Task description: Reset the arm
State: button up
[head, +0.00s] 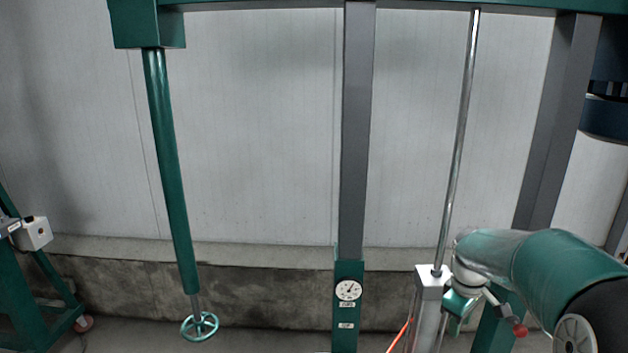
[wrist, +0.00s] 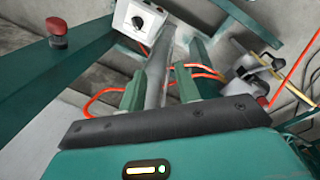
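My gripper (wrist: 159,75) shows in the wrist view with two green fingers standing apart. Nothing is gripped between them; a grey bar shows in the gap beyond. In the head view my teal arm reaches in from the lower right and bends down near a white post (head: 431,285). My gripper is hard to make out there.
A green handwheel (head: 199,327) hangs from a green column at the left. A dial gauge (head: 348,290) sits on the middle post. A red-knobbed lever (head: 519,330) is near my arm. The wrist view shows a control box (wrist: 138,20), a red button (wrist: 57,28) and orange cables (wrist: 100,97).

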jog(key=s+a+r+m+t, duration=0.2)
jog(key=s+a+r+m, duration=0.1)
jog(key=s+a+r, duration=0.6)
jog(key=s+a+m+t, duration=0.1)
jog(key=s+a+m, duration=0.1)
jog(key=s+a, duration=0.2)
jog(key=s+a+m+t+y, duration=0.1)
jog(key=s+a, duration=0.3)
jog(key=s, duration=0.6)
jog(key=shift+s+m, duration=0.4)
jog(key=shift+m, duration=0.2)
jog(key=shift+a, duration=0.1)
